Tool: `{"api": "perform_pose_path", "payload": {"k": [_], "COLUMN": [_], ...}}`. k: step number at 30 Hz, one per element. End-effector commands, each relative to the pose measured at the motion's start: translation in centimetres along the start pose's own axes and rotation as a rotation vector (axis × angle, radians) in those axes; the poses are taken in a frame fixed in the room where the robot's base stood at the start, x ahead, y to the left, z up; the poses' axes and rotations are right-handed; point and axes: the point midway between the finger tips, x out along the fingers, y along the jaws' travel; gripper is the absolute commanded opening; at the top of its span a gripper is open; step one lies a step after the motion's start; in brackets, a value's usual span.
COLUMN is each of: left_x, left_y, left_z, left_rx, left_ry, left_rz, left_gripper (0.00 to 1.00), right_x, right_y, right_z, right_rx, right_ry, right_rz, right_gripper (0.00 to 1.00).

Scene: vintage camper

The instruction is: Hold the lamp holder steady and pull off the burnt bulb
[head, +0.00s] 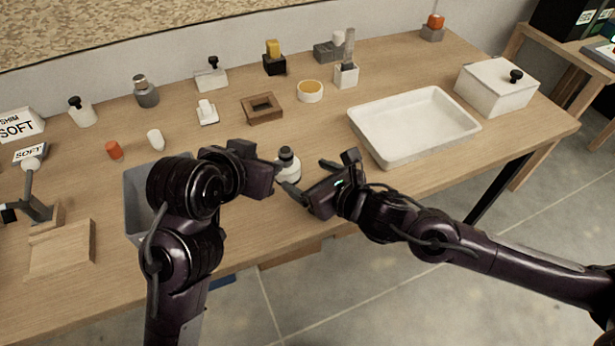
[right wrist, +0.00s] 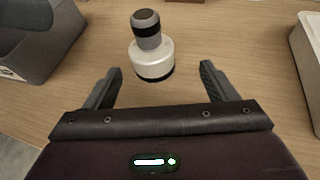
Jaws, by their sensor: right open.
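A small round white lamp holder (head: 290,171) stands upright on the table, with what looks like the burnt bulb (head: 286,155), grey and dark-topped, in it. In the right wrist view the white holder (right wrist: 152,62) has a dark lower ring, and the grey bulb with its dark brown top (right wrist: 146,28) rises from it. My right gripper (head: 301,174) is open, its fingers pointing at the holder. The holder stands just ahead of and between the fingertips (right wrist: 161,68), apparently untouched. My left gripper (head: 268,170) is left of the holder; its finger opening is hard to make out.
A grey bin (head: 136,205) is partly hidden behind my left arm. A white tray (head: 412,125) and a lidded white box (head: 497,86) stand to the right. A wooden frame (head: 262,108), a small white bulb-shaped piece (head: 155,139) and a red piece (head: 114,150) lie farther back.

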Motion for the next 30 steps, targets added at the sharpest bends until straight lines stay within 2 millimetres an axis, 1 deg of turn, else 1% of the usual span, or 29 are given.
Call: {"api": "perform_pose_path", "payload": {"k": [2, 5, 12, 18, 22, 30], "left_x": [0.0, 0.0, 0.0, 0.0, 0.0, 0.0], "left_y": [0.0, 0.0, 0.0, 0.0, 0.0, 0.0], "left_z": [0.0, 0.0, 0.0, 0.0, 0.0, 0.0], "left_rx": [0.000, 0.000, 0.000, 0.000, 0.000, 0.000], "left_ry": [0.000, 0.000, 0.000, 0.000, 0.000, 0.000], "left_rz": [0.000, 0.000, 0.000, 0.000, 0.000, 0.000], "left_gripper": [0.36, 0.36, 0.36, 0.36, 0.36, 0.36], "right_x": [0.3, 1.2, 4.9, 7.2, 7.9, 8.0], "right_y": [0.7, 0.9, 1.1, 1.1, 1.1, 1.1], "right_z": [-0.2, -0.2, -0.2, -0.2, -0.3, -0.3], "right_rx": [-0.034, -0.047, -0.045, -0.044, -0.045, -0.045], "right_ry": [0.001, 0.002, 0.002, 0.002, 0.002, 0.002], "right_rz": [0.021, 0.028, 0.029, 0.027, 0.027, 0.027], "right_gripper": [0.79, 0.79, 0.79, 0.79, 0.79, 0.79]}}
